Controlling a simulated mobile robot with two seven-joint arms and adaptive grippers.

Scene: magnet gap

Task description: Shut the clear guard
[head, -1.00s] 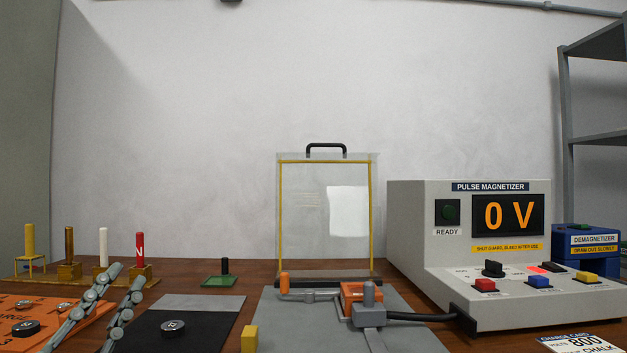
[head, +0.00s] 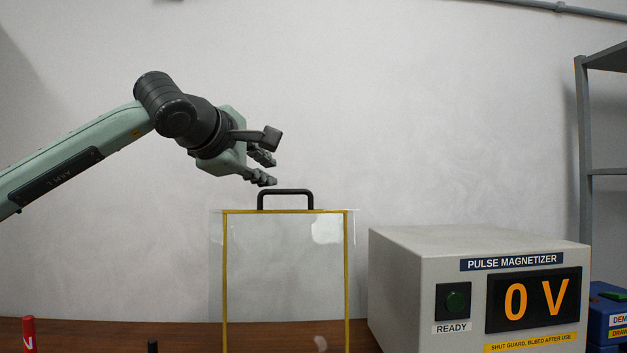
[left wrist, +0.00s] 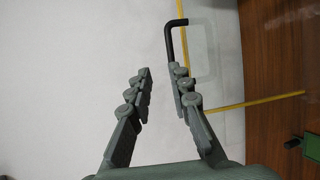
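The clear guard (head: 285,275) stands raised and upright in the head view, a see-through panel with a yellow frame. Its black handle (head: 285,193) is on the top edge. My left gripper (head: 265,171) is open and empty, just above and left of the handle, apart from it. In the left wrist view my left gripper's fingers (left wrist: 165,85) are spread with a gap between them. The handle (left wrist: 170,40) shows beyond the fingertips, near the right finger. My right gripper is not in view.
The pulse magnetizer (head: 410,270) stands right of the guard, its display reading 0 V. A blue demagnetizer (head: 606,320) and a grey shelf (head: 583,150) are at the far right. A red post (head: 28,335) shows at lower left. The wall area above is clear.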

